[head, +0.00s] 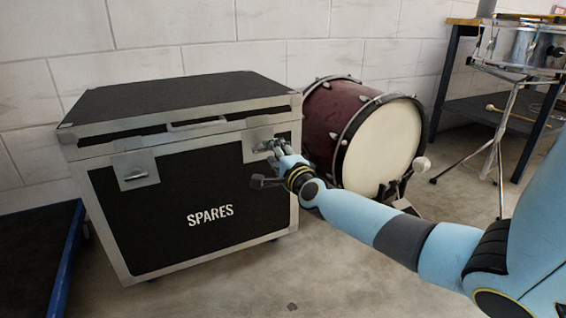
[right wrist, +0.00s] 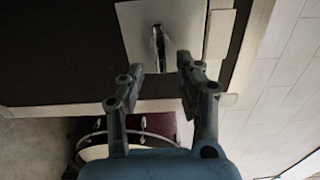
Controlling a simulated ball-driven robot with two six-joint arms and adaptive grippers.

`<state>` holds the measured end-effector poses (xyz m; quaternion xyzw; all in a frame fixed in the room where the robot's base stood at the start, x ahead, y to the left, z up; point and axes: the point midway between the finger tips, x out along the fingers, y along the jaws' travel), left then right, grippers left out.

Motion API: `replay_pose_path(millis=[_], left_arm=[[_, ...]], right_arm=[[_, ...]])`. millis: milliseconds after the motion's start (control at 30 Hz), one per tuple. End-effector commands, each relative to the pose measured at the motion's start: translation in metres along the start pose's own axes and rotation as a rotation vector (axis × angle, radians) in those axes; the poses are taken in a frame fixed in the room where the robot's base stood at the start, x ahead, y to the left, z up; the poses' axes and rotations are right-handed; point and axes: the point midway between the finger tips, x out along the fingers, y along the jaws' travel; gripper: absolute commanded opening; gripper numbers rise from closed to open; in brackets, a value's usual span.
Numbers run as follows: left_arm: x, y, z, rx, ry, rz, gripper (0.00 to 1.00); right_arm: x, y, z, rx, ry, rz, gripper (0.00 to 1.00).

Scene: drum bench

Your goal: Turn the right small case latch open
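The black case (head: 200,190) marked SPARES stands on the floor with its lid down. Its right small latch (head: 253,142) is a silver plate at the upper right of the front, partly hidden by my right gripper (head: 276,150). In the right wrist view, the latch's narrow dark lever (right wrist: 158,42) stands on the pale plate. My right gripper (right wrist: 160,66) is open, its two fingers apart on either side of the lever's line, with no visible contact. The left latch (head: 135,170) is in plain view. My left gripper is not in view.
A dark red bass drum (head: 375,135) stands close to the right of the case, with a pedal and beater at its front. A blue-edged platform (head: 65,260) lies at the left. A workbench (head: 450,70) and snare drum (head: 520,45) stand at the back right. The front floor is clear.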

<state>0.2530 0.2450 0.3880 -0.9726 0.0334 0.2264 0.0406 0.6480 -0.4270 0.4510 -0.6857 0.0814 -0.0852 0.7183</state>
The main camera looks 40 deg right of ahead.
Motion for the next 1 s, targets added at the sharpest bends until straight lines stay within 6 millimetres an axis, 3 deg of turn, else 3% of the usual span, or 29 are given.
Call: replay_pose_path(millis=[300,500,1000], left_arm=[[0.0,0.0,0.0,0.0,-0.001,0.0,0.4],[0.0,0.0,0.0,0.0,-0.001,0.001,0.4],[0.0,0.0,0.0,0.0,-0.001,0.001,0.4]], right_arm=[[-0.071,0.002,0.0,-0.001,-0.001,0.005,0.35],[-0.1,0.001,0.0,0.0,-0.001,0.004,0.35],[-0.108,0.001,0.0,0.0,0.0,0.002,0.35]])
